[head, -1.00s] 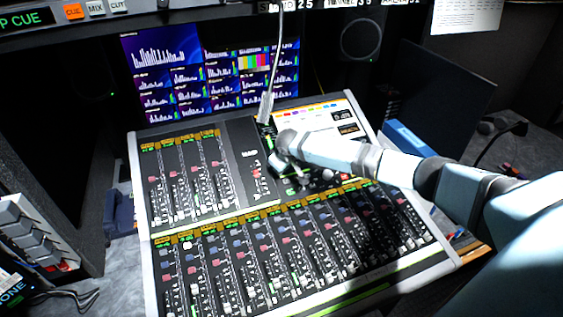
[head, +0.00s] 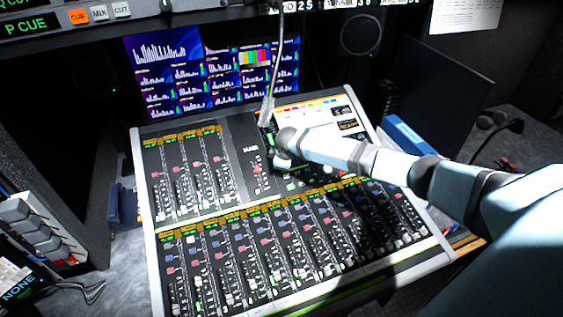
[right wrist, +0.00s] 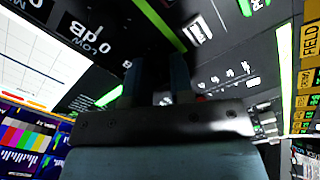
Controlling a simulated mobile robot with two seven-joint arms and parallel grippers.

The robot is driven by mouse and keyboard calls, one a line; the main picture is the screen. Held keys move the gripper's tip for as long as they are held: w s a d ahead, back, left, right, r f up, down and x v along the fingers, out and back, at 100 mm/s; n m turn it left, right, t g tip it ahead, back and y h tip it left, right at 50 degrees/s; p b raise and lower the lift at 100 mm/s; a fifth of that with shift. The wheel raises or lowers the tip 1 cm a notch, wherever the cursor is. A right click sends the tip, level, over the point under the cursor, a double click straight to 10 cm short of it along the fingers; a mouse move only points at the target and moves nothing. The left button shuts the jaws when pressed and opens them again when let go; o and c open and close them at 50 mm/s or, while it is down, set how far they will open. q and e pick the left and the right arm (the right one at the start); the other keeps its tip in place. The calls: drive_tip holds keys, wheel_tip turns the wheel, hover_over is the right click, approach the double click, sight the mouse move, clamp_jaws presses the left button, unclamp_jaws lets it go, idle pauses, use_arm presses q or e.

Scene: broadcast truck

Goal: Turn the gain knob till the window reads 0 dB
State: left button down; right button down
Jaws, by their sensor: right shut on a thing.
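The gain knob is hidden by my right gripper in both views. My right gripper (head: 278,158) is at the upper middle of the mixing console (head: 139,190). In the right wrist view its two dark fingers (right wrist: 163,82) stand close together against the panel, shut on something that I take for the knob. A dark window (right wrist: 92,28) beside the fingers carries white tilted characters, among them "dB", a "0" and "LOW". Part of it runs out of the frame, so I cannot tell the full reading. My left gripper is not in view.
Rows of faders and small coloured buttons cover the console around my right gripper. A thin gooseneck stem (head: 276,62) rises just behind it. Monitor screens (head: 160,75) stand behind the console. A dark flat panel (head: 437,100) stands at the right.

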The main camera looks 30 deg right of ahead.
idle(0.3)
drive_tip(key=c, duration=1)
unclamp_jaws()
drive_tip(key=b+v, duration=0.1)
drive_tip(key=v, duration=1.2)
drive_tip(key=shift+s+r, duration=0.1)
drive_tip(key=shift+r, duration=0.3)
